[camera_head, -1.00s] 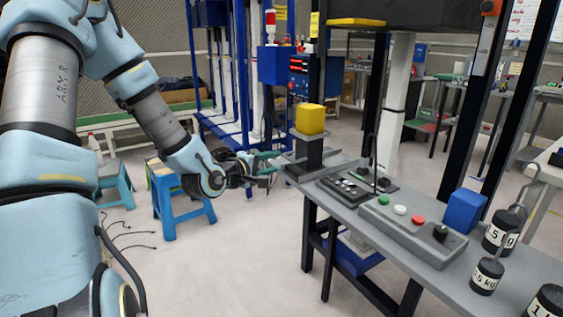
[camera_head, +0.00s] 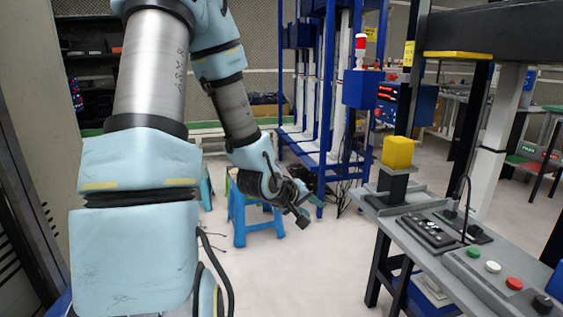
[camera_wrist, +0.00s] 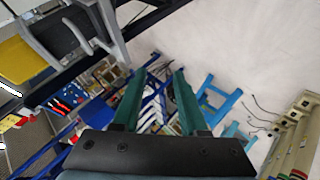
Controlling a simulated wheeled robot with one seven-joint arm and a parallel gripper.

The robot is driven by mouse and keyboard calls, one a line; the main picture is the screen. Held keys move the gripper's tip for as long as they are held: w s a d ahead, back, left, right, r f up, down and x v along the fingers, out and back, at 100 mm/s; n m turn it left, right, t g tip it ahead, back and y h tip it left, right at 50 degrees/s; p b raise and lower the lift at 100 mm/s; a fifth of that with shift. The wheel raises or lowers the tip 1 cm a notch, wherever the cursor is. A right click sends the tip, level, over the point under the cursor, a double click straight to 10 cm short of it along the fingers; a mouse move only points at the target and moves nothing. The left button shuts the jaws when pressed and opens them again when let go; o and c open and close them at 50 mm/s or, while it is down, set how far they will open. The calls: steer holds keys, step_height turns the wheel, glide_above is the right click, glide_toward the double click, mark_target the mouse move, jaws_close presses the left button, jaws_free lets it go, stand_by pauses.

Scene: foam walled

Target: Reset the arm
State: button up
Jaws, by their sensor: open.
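My gripper (camera_head: 302,213) is at the end of my light-blue arm, in the middle of the head view. It hangs in open air left of the grey workbench (camera_head: 405,237), apart from it. In the wrist view its two dark green fingers (camera_wrist: 160,80) stand apart with nothing held between them. In the head view the fingers look small and dark, and their gap is hard to make out.
A control box (camera_head: 495,272) with coloured buttons lies along the bench. A blue stool (camera_head: 240,212) stands behind my forearm. A blue rack (camera_head: 325,100) stands behind. Floor between arm and bench is clear.

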steer(key=s+a+r+m+g+y+p, duration=0.1)
steer(key=s+a+r+g+y+p, duration=0.1)
steer(key=s+a, duration=0.4)
steer(key=s+a+r+m+g+y+p, duration=0.2)
steer(key=s+a+r+y, duration=0.3)
steer(key=a, duration=0.7)
step_height(320, 180, up, 2)
steer(key=shift+s+r+m+g+p, duration=0.1)
steer(key=shift+s+m+g+p, duration=0.25)
steer(key=shift+s+g, duration=0.4)
